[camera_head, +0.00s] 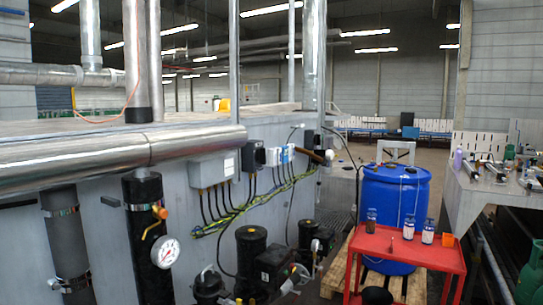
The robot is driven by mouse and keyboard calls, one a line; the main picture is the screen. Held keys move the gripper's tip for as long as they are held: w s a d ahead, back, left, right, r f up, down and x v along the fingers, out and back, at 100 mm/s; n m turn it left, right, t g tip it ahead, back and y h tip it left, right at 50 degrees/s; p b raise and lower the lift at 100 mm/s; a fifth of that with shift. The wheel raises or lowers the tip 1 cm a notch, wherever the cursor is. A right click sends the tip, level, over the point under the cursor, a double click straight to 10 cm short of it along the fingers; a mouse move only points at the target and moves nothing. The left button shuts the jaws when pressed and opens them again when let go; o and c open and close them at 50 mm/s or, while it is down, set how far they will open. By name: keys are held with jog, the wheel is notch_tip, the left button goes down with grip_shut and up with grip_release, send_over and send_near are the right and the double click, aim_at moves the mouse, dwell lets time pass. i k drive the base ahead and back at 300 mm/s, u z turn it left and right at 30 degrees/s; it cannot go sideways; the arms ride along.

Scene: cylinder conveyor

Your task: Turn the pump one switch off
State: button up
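Several small boxes are fixed to the grey tank wall at mid picture: a black switch box (252,156), a blue-and-white box (272,157) and another blue-and-white box (287,153). A larger grey junction box (214,168) is to their left. Black cables hang from these boxes. Which one is the pump one switch, and its on or off position, are too small to tell. Black pumps (251,250) stand below the boxes. My gripper is not in view.
A large silver pipe (110,150) crosses in front at left, above a pressure gauge (166,252). A red cart (400,248) with bottles and a blue drum (396,200) stand at right. A workbench (487,187) is at far right. Open floor (345,160) shows behind the drum.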

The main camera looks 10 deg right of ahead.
aim_at(261, 157)
jog(key=u, duration=1.35)
jog(key=k, duration=0.15)
jog(key=z, duration=3)
jog(key=i, duration=1.25)
jog(key=u, duration=0.55)
